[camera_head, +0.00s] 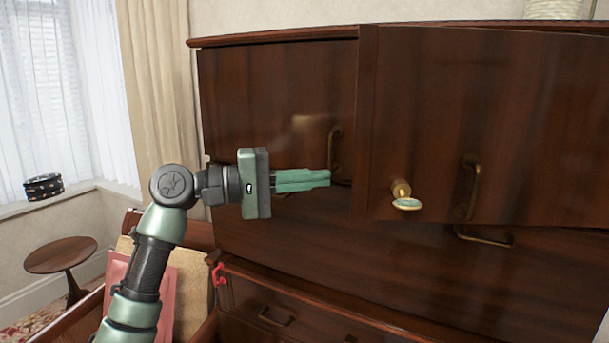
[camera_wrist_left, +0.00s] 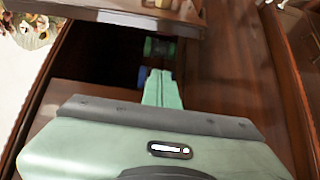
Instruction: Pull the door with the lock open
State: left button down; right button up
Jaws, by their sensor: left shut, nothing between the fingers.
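The dark wooden door with the lock (camera_head: 430,110) is on the right in the head view. It stands ajar, its left edge forward of the closed left door (camera_head: 270,100). A brass lock with a key (camera_head: 402,192) and a brass handle (camera_head: 470,185) are on its face. My left gripper (camera_head: 328,179) is shut and empty, pointing right, near the left door's handle (camera_head: 335,150) and the ajar door's edge. In the left wrist view its fingers (camera_wrist_left: 163,90) point toward a dark gap behind a panel edge (camera_wrist_left: 110,17). Whether they touch the door is unclear. My right gripper is not in view.
Below the doors is a wide drawer with a brass handle (camera_head: 483,238). At lower left, an open compartment holds a pink item (camera_head: 115,275), close to my arm. A round side table (camera_head: 60,255) and a curtain (camera_head: 160,80) stand left. In the wrist view, a small green item (camera_wrist_left: 160,47) shows inside the gap.

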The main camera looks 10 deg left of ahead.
pick_arm(q)
jog(key=s+d+p, duration=0.1)
jog(key=d+p, duration=0.2)
jog(key=d, duration=0.2)
jog(key=shift+s+d+p, duration=0.35)
jog(key=shift+s+d, duration=0.05)
